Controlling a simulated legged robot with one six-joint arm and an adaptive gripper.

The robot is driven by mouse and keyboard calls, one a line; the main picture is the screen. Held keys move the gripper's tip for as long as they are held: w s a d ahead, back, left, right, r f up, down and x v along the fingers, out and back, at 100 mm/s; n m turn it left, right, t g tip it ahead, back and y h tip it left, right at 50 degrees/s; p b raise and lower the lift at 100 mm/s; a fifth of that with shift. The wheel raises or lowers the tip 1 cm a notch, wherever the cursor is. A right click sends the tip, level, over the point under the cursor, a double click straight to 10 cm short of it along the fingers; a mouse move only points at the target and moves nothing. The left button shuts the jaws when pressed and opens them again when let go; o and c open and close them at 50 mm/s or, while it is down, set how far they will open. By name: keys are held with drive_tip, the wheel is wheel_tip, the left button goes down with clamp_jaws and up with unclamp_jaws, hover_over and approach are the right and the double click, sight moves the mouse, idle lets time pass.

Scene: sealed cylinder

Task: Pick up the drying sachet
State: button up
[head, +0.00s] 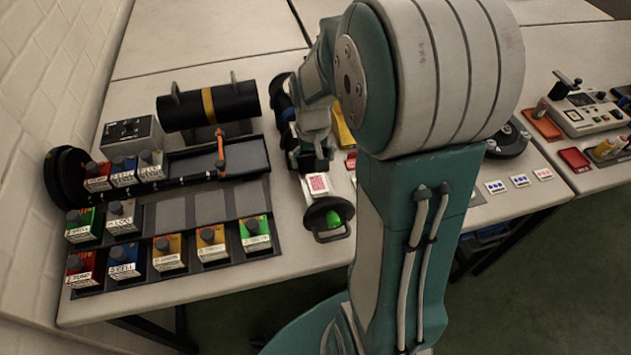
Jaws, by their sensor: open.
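A small white packet with red print (318,184), which looks like the drying sachet, lies on the table just behind a dark round dish with a green piece in it (333,219). My gripper (313,168) points down close above the packet's far edge. It is open by its look, though its fingers are small and dark here. I cannot tell whether they touch the packet. My arm hides part of the table to the right.
A black cylinder with a yellow band (208,104) lies on a stand at the left. In front is a dark rack (195,208) with several coloured, knobbed boxes. An orange lever (221,150) stands nearby. Instruments (582,112) stand at the right. The table's front edge is near.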

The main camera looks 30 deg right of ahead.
sight(315, 177)
drive_tip(key=f, duration=0.6)
drive_tip(key=shift+d+f, duration=0.1)
drive_tip(key=shift+d, duration=0.2)
drive_tip(key=c, duration=1)
